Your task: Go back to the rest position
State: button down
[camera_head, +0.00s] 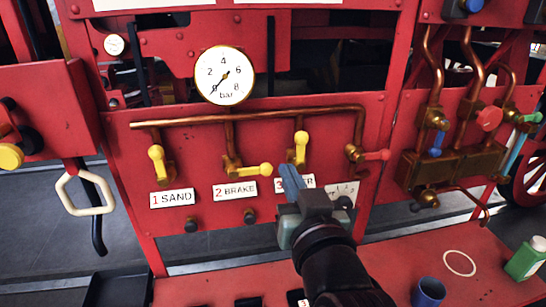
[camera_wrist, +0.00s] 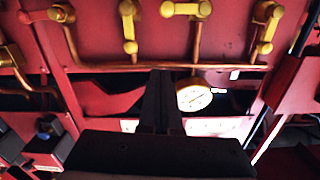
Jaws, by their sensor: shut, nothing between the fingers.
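My gripper (camera_head: 290,182) is shut and empty in front of the red panel (camera_head: 330,125), just below the third yellow valve handle (camera_head: 301,148). It covers part of the third label (camera_head: 308,181). In the wrist view my gripper's fingers (camera_wrist: 160,82) are dark and together, below a copper pipe. The first yellow handle (camera_head: 157,158) above the "1 SAND" label points up. The second yellow handle (camera_head: 255,169) above the "2 BRAKE" label lies sideways to the right. The third points up. A red handle (camera_head: 375,155) at the right end of the pipe lies sideways.
A round pressure gauge (camera_head: 224,76) sits above the copper pipe. Copper pipes with coloured valves (camera_head: 452,160) stand out at the right. A red shelf (camera_head: 395,275) below holds a blue cup (camera_head: 429,292) and a green bottle (camera_head: 526,258). A cream handle (camera_head: 85,193) hangs at left.

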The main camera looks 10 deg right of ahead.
jog(key=s+a+r+t, duration=0.3)
jog(key=s+r, duration=0.1)
jog(key=r, duration=0.5)
jog(key=s+a+r+t, duration=0.3)
jog(key=s+a+r, duration=0.1)
jog(key=r, duration=0.6)
jog(key=s+a+r+n+t, duration=0.1)
jog(key=s+a+r+t, duration=0.2)
jog(key=r, duration=0.7)
jog(key=shift+s+a+t, duration=0.4)
jog(key=shift+s, duration=0.75)
